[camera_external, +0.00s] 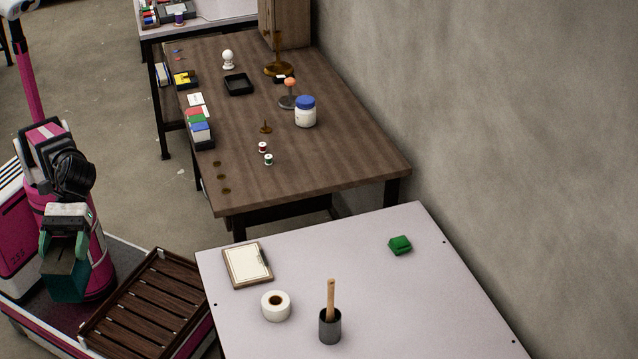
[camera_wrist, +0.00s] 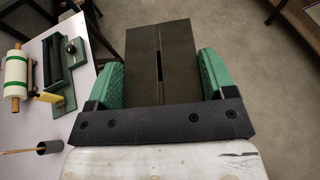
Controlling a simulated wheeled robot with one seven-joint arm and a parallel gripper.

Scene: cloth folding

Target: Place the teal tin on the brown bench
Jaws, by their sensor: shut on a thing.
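The teal tin (camera_external: 64,281) is a box-shaped thing held in my gripper (camera_external: 65,246), low at the left of the external view beside my magenta body. In the wrist view the tin (camera_wrist: 142,62) looks dark, with a narrow slot in its top. The green fingers of my gripper (camera_wrist: 160,76) press on its left and right sides. The brown bench (camera_external: 335,160) stands in the middle of the external view, to the right of my gripper and well apart from the tin.
The bench bears a blue-lidded jar (camera_external: 306,112), a black tray (camera_external: 238,84), thread spools and card boxes (camera_external: 201,135). Its front right top is clear. A pale table (camera_external: 370,300) in front carries a tape roll (camera_external: 276,305) and a dark cup (camera_external: 330,327). A wall runs along the right.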

